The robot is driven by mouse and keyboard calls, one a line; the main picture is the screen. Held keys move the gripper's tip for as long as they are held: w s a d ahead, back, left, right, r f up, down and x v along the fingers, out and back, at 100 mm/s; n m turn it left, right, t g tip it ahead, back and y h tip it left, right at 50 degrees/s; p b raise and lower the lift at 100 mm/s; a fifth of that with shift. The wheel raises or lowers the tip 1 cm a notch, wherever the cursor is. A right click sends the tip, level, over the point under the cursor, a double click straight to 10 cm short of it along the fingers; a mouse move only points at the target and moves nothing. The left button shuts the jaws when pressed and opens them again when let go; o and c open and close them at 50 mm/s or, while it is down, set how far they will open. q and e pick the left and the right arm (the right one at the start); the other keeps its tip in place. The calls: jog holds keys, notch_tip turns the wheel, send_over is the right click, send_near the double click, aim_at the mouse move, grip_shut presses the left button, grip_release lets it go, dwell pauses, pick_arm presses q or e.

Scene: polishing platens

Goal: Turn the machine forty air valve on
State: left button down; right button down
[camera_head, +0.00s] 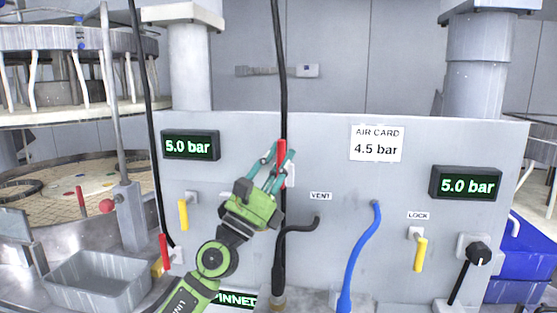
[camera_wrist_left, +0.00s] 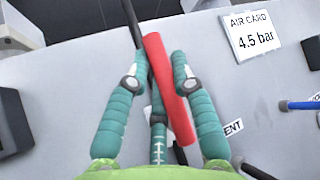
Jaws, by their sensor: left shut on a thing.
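A red valve handle (camera_head: 281,152) stands on the grey panel (camera_head: 330,150), beside a black vertical hose and left of the air card. My left gripper (camera_head: 277,160) is at this handle, with its teal fingers around it. In the left wrist view the red handle (camera_wrist_left: 170,85) lies between the two fingers (camera_wrist_left: 160,80), slightly tilted. The gripper is shut on it. The air card (camera_head: 377,142) reads 4.5 bar. A left display (camera_head: 190,145) and a right display (camera_head: 466,184) both read 5.0 bar. My right gripper is not in view.
Yellow handles (camera_head: 183,214) hang at left and at the LOCK label (camera_head: 418,216). Another red handle (camera_head: 164,251) is at lower left. A blue hose (camera_head: 361,255) and a black knob (camera_head: 479,253) stick out at right. A metal tray (camera_head: 97,282) stands at left.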

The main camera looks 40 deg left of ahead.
pick_arm(q)
jog(key=c, duration=1.3)
grip_release()
jog(key=d+v, duration=0.1)
jog(key=v, duration=1)
jog(key=shift+s+a+f, duration=0.3)
jog(key=shift+a+f, duration=0.05)
jog(key=shift+a, duration=0.15)
